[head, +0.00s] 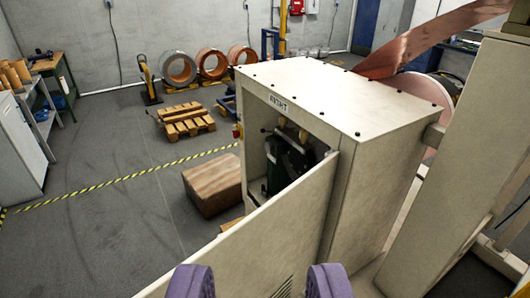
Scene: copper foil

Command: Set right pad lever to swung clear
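A cream cabinet (335,90) with a small label (279,104) above its opening stands in the middle of the view. Its door (265,240) hangs open toward me. Inside the opening is a dark mechanism (290,160) with a thin bar (275,131) near its top. I cannot tell which part is the right pad lever or how it is set; the door hides the lower part. My gripper (258,280) shows as two purple fingers at the bottom edge, wide apart with nothing between them. It is on the near side of the door, apart from the mechanism.
A brown box (213,184) sits on the floor left of the cabinet. Wooden pallets (186,121) and copper coils (178,69) are farther back. A cream column (470,150) and copper foil (425,42) are at right. Grey floor at left is clear.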

